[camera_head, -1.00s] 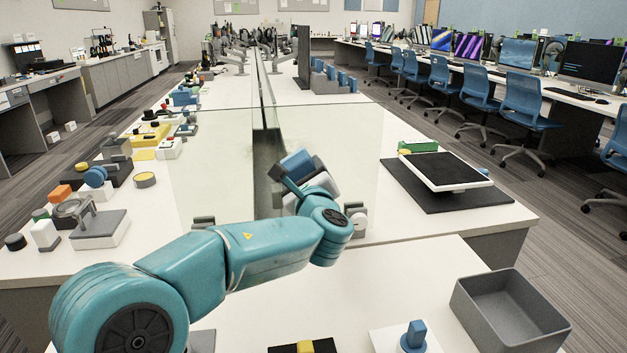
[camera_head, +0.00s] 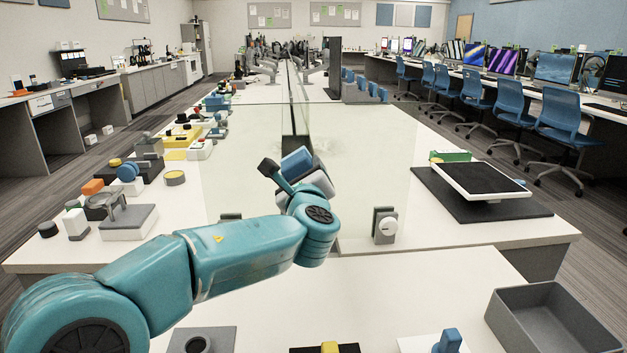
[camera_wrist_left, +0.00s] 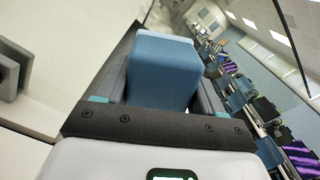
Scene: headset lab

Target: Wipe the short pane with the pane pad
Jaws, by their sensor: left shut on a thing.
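The short pane (camera_head: 240,150) is a clear glass sheet standing upright across the bench, with a faint whitish smear near its middle. Small clamps hold its foot at left (camera_head: 230,217) and right (camera_head: 385,225). My left gripper (camera_head: 290,172) is raised in front of the pane's middle, shut on the blue pane pad (camera_head: 297,160). In the left wrist view the pad (camera_wrist_left: 163,70) sits between the fingers. I cannot tell whether the pad touches the glass. My right gripper is not in view.
A long glass divider (camera_head: 287,85) runs back along the bench. A tablet (camera_head: 482,180) on a dark mat (camera_head: 440,200) stands right. A grey bin (camera_head: 545,325) and a blue-knobbed piece (camera_head: 448,342) are at front right. Several small devices crowd the left side.

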